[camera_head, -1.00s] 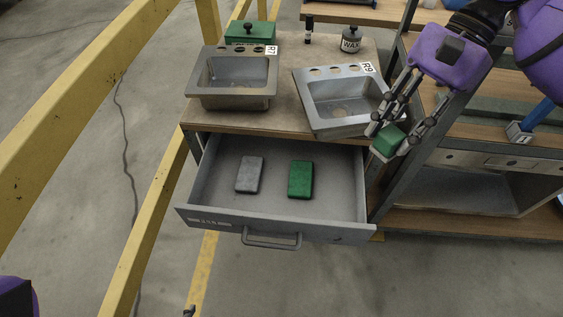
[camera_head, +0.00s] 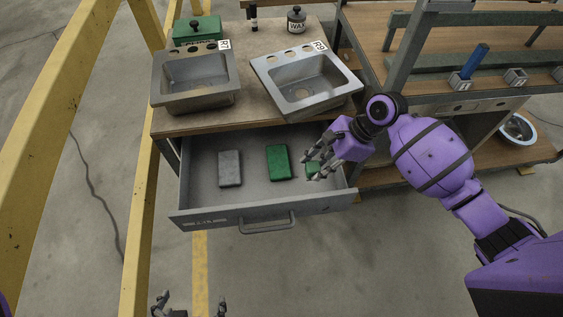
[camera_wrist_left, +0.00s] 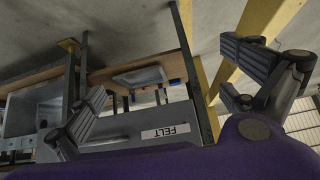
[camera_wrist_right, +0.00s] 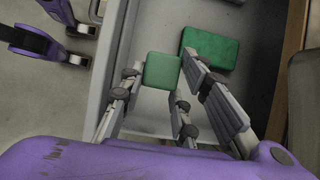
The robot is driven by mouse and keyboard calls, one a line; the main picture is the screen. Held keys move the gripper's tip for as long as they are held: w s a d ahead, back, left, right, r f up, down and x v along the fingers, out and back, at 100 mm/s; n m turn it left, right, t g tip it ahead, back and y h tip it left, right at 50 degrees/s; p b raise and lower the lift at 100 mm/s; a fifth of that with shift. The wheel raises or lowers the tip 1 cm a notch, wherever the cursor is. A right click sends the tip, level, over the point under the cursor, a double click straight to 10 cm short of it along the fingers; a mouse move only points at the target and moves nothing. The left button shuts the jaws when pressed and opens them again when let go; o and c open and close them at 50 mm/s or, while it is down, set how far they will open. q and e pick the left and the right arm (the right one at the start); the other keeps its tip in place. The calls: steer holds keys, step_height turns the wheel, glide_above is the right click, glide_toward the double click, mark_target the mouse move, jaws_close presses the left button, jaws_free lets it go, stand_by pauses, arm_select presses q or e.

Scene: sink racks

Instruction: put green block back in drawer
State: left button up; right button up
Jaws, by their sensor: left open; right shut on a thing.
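The grey drawer (camera_head: 330,203) is pulled open below the bench top. My right gripper (camera_head: 316,168) is at the drawer's right end, shut on a small green block (camera_head: 312,168). In the right wrist view the held block (camera_wrist_right: 161,71) sits between the fingertips, apart from a larger green block (camera_wrist_right: 210,48) in the drawer. That larger block (camera_head: 278,162) and a grey block (camera_head: 230,168) lie flat on the drawer floor. Whether the held block touches the floor I cannot tell. My left gripper (camera_head: 190,304) is open and empty in front of the drawer, low in the picture.
Two metal sinks, R7 (camera_head: 196,82) and R9 (camera_head: 303,80), stand on the bench top above the drawer. A green box (camera_head: 197,31) and a wax jar (camera_head: 296,19) stand behind. Yellow posts (camera_head: 142,180) rise at the left. The drawer floor around the blocks is clear.

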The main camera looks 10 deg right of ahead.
step_height(320, 180, down, 5)
steer(key=shift+f+b, duration=0.2)
steer(key=shift+b, duration=0.3)
steer(key=shift+f, duration=0.95)
step_height(320, 180, down, 3)
steer(key=shift+r+b, duration=0.1)
steer(key=shift+b, duration=0.3)
arm_select(q)
steer(key=shift+w+f, duration=0.15)
steer(key=shift+f, duration=0.6)
steer(key=shift+s, duration=0.25)
arm_select(e)
steer(key=o, duration=1)
steer(key=shift+f, duration=0.25)
